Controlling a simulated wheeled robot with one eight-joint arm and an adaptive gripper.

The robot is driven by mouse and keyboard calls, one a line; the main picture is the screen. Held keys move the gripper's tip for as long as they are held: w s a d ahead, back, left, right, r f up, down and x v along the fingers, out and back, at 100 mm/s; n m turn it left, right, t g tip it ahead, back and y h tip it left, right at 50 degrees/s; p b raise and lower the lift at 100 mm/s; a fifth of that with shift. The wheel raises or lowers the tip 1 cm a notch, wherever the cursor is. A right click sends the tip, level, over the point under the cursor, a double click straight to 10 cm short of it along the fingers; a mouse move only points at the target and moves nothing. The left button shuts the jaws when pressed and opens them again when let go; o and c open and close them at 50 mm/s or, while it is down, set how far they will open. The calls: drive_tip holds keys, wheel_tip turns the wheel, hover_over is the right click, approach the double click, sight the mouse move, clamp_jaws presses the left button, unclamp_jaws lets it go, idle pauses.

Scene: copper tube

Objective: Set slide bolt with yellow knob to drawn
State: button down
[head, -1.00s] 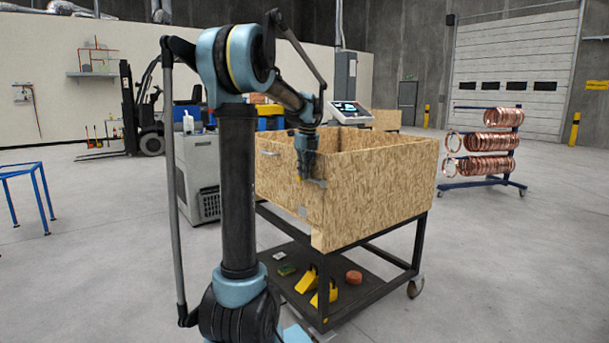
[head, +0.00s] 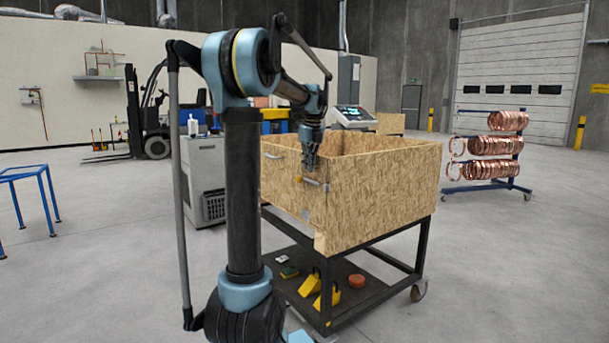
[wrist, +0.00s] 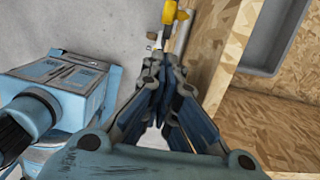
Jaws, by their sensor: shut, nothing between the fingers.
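The slide bolt (head: 316,184) is a small metal bar on the near face of the chipboard crate (head: 375,205), close to its left front corner. Its yellow knob (head: 298,179) is at the bolt's left end. In the wrist view the yellow knob (wrist: 169,12) is at the top, beside the metal bar (wrist: 182,34). My gripper (head: 310,170) is just above the bolt in the head view. In the wrist view my gripper (wrist: 161,62) has its fingers together and empty, apart from the knob. I cannot tell the bolt's exact position along its travel.
The open-topped crate sits on a dark wheeled cart (head: 375,287). Yellow wedges (head: 325,297) and an orange-red round item (head: 357,281) lie on its lower shelf. A grey cabinet (head: 203,180) stands left behind the crate.

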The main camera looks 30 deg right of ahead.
wheel_tip(320, 180, up, 8)
drive_tip(key=shift+s, duration=0.45)
drive_tip(key=shift+a+f, duration=0.1)
drive_tip(key=shift+a, duration=0.05)
drive_tip(key=s+a+f+n, duration=0.2)
drive_tip(key=a+f+n, duration=0.25)
drive_tip(key=a, duration=0.45)
drive_tip(key=s+a+f+n, duration=0.3)
drive_tip(key=a+n, duration=0.3)
drive_tip(key=a, duration=0.3)
drive_tip(key=s+a+f+n, duration=0.2)
drive_tip(key=a+f+n, duration=0.1)
drive_tip(key=a+n, duration=0.4)
drive_tip(key=s+a+f+n, duration=0.8)
drive_tip(key=s+f+n, duration=0.1)
drive_tip(key=f, duration=0.2)
drive_tip(key=s+a+f+n, duration=0.8)
drive_tip(key=f+n, duration=0.1)
drive_tip(key=f, duration=0.2)
drive_tip(key=shift+s+a+f+t, duration=0.2)
drive_tip(key=shift+s+f+t, duration=0.05)
drive_tip(key=shift+s+t, duration=0.15)
